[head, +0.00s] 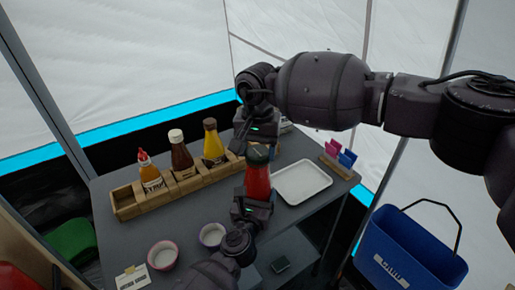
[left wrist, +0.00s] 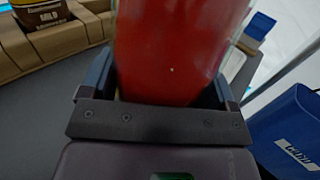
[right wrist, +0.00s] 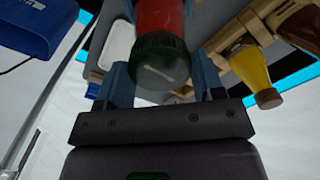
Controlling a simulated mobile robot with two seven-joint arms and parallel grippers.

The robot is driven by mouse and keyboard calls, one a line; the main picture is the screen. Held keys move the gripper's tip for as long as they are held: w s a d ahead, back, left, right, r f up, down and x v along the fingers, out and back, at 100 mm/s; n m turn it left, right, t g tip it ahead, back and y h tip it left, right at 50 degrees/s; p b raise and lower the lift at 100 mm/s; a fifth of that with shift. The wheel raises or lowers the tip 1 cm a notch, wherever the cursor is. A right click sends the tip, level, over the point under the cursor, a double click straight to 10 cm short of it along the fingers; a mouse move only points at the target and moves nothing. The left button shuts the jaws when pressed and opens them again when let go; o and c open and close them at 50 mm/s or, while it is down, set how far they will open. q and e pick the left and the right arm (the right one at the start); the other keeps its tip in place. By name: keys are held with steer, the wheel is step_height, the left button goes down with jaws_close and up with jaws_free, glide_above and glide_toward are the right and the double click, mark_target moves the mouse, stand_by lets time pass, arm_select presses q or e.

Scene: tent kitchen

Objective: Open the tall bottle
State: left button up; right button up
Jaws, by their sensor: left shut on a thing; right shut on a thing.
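My left gripper (head: 253,197) is shut on the bottle's red body from the near side. In the left wrist view the red body (left wrist: 178,45) fills the space between the fingers. My right gripper (head: 257,147) is at the top of the bottle, shut on the cap. In the right wrist view the cap (right wrist: 163,62) sits between the fingers, with the red bottle (right wrist: 160,15) beyond it. Whether the cap is loose cannot be told.
A wooden rack (head: 127,203) with several sauce bottles stands to the left. A white tray (head: 302,182) lies close on the right, with a wooden card holder (head: 337,168) behind it. Two bowls (head: 163,255) are at the front. A blue bucket (head: 405,250) stands right of the table.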

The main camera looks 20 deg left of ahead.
mark_target(257, 152)
steer(key=shift+r, duration=0.2)
steer(key=shift+r, duration=0.7)
steer(key=shift+r, duration=0.2)
stand_by(0.3)
steer(key=shift+r, duration=2)
arm_select(q)
steer(key=o, duration=1.6)
steer(key=shift+s, duration=0.1)
